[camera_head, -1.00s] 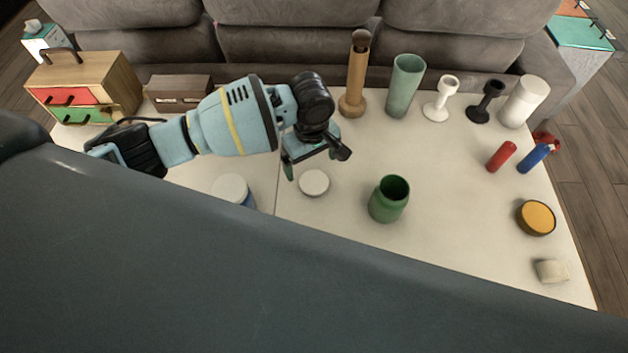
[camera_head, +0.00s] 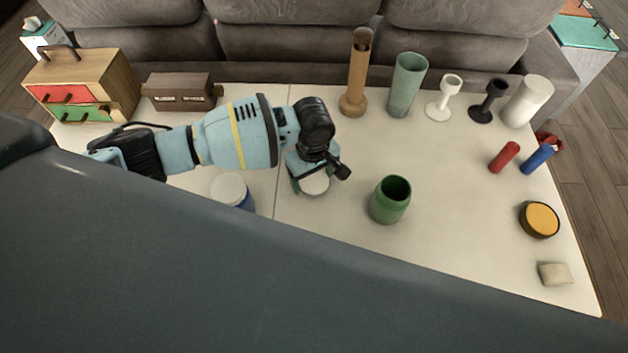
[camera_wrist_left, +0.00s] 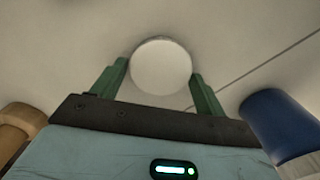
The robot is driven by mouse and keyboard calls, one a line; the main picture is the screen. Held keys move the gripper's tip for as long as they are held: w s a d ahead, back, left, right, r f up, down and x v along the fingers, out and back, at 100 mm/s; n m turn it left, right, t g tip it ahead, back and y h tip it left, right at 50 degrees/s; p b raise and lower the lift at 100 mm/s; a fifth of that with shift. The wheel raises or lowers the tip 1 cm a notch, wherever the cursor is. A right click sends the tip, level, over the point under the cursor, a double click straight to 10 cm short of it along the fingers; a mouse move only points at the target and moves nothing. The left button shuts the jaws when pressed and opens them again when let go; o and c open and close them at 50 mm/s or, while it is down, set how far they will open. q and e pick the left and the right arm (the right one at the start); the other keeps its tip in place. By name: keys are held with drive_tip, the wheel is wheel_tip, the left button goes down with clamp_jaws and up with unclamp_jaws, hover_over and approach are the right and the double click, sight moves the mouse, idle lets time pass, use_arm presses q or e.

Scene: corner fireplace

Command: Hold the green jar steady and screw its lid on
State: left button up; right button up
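The green jar (camera_head: 390,200) stands upright and open-topped near the middle of the table. A round white lid (camera_head: 315,184) lies flat on the table to its left. My left gripper (camera_head: 314,178) is low over the lid, pointing down. The fingers are apart and hold nothing. My right gripper is not in view, and nothing holds the green jar.
A blue jar with white top (camera_head: 231,191) stands left of the lid. A wooden cylinder (camera_head: 356,75), a green vase (camera_head: 406,85) and candle holders stand at the back. A yellow-topped tin (camera_head: 540,219) is at the right. The table around the green jar is clear.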

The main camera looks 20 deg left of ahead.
sight(313, 180)
use_arm(q)
drive_tip(key=c, duration=0.5)
drive_tip(key=shift+r, duration=0.1)
drive_tip(key=shift+r, duration=0.6)
wheel_tip(313, 180, up, 2)
drive_tip(key=shift+r+p, duration=0.2)
drive_tip(key=shift+p, duration=0.15)
drive_tip(key=s+a, duration=0.1)
drive_tip(key=s, duration=0.4)
drive_tip(key=s+a+p, duration=0.1)
drive_tip(key=s, duration=0.3)
drive_tip(key=s+a+r+p, duration=0.1)
drive_tip(key=s, duration=0.4)
drive_tip(key=shift+s+a+r, duration=0.1)
drive_tip(key=shift+s+a, duration=0.2)
drive_tip(key=shift+a, duration=0.1)
drive_tip(key=shift+s+a, duration=0.1)
drive_tip(key=shift+s, duration=0.35)
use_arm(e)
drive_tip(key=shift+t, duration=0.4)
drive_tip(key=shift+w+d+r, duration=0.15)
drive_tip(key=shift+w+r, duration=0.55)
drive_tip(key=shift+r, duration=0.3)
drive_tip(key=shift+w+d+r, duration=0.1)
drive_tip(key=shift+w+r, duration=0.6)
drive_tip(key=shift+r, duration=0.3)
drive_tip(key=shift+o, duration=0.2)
